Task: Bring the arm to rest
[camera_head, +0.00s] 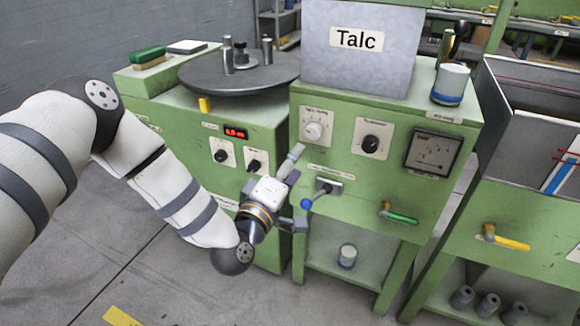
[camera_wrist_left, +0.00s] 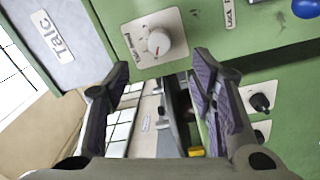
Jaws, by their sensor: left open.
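My left arm comes in from the left in the head view, bent, and ends at the left gripper (camera_head: 298,188) in front of the green machines. The gripper's two fingers are spread apart, with nothing between them. In the left wrist view the gripper (camera_wrist_left: 158,75) is also open. A white dial knob (camera_wrist_left: 158,42) shows ahead of the fingers there, apart from them. In the head view this feed knob (camera_head: 313,131) is on the middle machine's panel, above the gripper. A blue-ended lever (camera_head: 308,203) shows close to the fingers; whether they touch is unclear. My right gripper is not seen.
The middle machine carries the Talc hopper (camera_head: 360,45) and a white and blue container (camera_head: 450,83). A green-handled lever (camera_head: 400,217) and a yellow-handled lever (camera_head: 507,240) stick out at the front. A round turntable (camera_head: 240,72) stands at left. Open floor (camera_head: 170,275) lies below the arm.

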